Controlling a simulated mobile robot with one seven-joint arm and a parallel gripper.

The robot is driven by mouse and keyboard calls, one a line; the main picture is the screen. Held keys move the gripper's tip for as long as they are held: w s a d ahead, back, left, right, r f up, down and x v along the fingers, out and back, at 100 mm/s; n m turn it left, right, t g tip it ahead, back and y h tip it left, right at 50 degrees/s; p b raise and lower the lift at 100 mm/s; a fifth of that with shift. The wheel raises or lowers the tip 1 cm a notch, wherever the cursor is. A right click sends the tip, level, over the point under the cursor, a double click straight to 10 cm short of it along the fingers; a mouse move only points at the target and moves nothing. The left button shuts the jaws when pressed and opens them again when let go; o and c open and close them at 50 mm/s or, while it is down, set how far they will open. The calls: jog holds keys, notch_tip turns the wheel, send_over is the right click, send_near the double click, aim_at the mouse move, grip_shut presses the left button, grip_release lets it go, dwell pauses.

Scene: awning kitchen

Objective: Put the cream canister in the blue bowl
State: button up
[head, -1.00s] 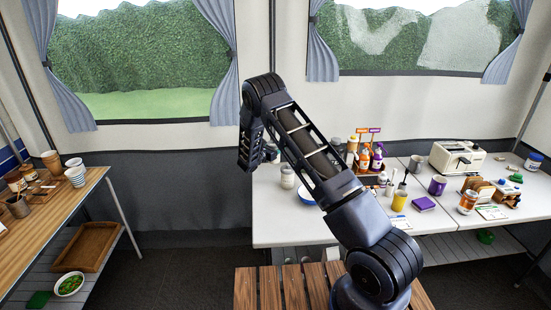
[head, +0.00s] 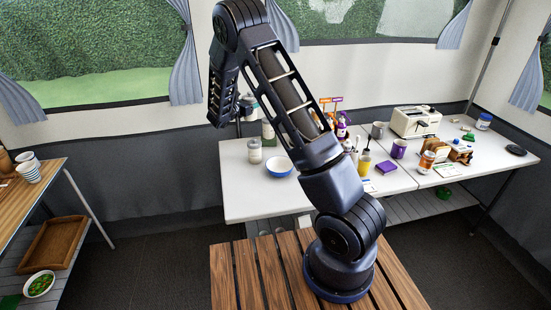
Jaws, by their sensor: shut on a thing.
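My gripper (head: 238,112) is raised above the left end of the white table, pointing down. It is shut on a pale canister (head: 250,103), mostly hidden behind the fingers and arm; it appears to be the cream canister. The blue bowl (head: 279,168) stands on the table below and to the right of my gripper, with a white inside that looks empty. The held thing is well above the bowl and apart from it.
A lidded jar (head: 255,152) stands just left of the bowl on the white table (head: 240,204). A greenish bottle (head: 268,134) stands behind the bowl. To the right are a yellow cup (head: 364,164), a purple mug (head: 399,149) and a toaster (head: 414,122).

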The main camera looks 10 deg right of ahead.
jog(key=s+d+r+m+g+h, duration=0.15)
jog(key=s+d, duration=0.35)
jog(key=s, duration=0.5)
jog(key=s+d+r+m+g+h, duration=0.1)
jog(key=s+d+r, duration=0.1)
jog(key=s+d, duration=0.6)
notch_tip(320, 180, down, 19)
jog(key=s+a, duration=0.1)
jog(key=a, duration=0.1)
jog(key=shift+s+a, duration=0.15)
jog(key=shift+s, duration=0.25)
jog(key=shift+f, duration=0.55)
jog(key=o, duration=1.1)
jog(key=shift+c, duration=0.2)
